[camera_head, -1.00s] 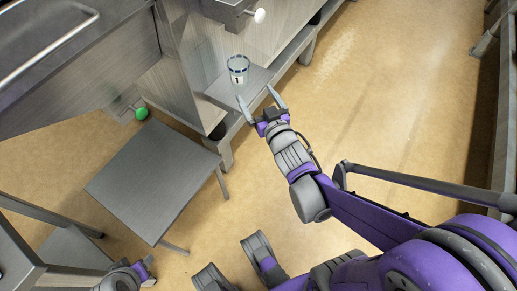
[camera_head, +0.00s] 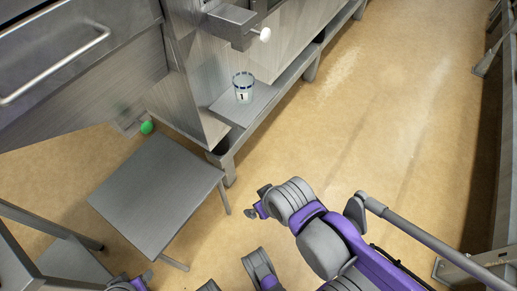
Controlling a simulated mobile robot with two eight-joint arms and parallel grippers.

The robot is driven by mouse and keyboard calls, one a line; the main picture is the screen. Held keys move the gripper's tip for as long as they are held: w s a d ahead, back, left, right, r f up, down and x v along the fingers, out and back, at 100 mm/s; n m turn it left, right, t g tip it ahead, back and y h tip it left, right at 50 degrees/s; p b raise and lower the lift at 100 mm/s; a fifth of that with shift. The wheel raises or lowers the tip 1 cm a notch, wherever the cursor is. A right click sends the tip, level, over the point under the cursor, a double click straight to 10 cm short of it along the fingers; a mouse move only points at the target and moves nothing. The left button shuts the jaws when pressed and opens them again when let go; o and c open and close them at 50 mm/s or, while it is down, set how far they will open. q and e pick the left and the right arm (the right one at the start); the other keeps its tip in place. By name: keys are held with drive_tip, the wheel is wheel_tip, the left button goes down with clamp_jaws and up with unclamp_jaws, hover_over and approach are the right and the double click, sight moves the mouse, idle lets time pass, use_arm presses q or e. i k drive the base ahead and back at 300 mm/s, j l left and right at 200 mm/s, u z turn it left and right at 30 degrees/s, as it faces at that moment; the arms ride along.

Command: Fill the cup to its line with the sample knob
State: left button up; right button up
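A clear cup (camera_head: 243,88) with a dark band near its rim and a "1" on its side stands upright on a low metal shelf (camera_head: 262,104). Its fill level is too small to make out. A white knob (camera_head: 265,34) sticks out of a metal box above and behind the cup; it may be the sample knob. My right gripper (camera_head: 256,202) is in front of the shelf, well clear of the cup. It is turned so that its finger gap is hidden. My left gripper (camera_head: 140,280) is at the bottom edge, partly cut off, with its opening unclear.
A metal table (camera_head: 158,192) stands left of my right gripper. A green knob (camera_head: 147,127) is behind it, by the large metal housing (camera_head: 90,85). Metal framing (camera_head: 490,150) runs along the right edge. The floor (camera_head: 390,110) between is clear.

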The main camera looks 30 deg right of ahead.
sight(265, 34)
drive_tip(key=z, duration=1.25)
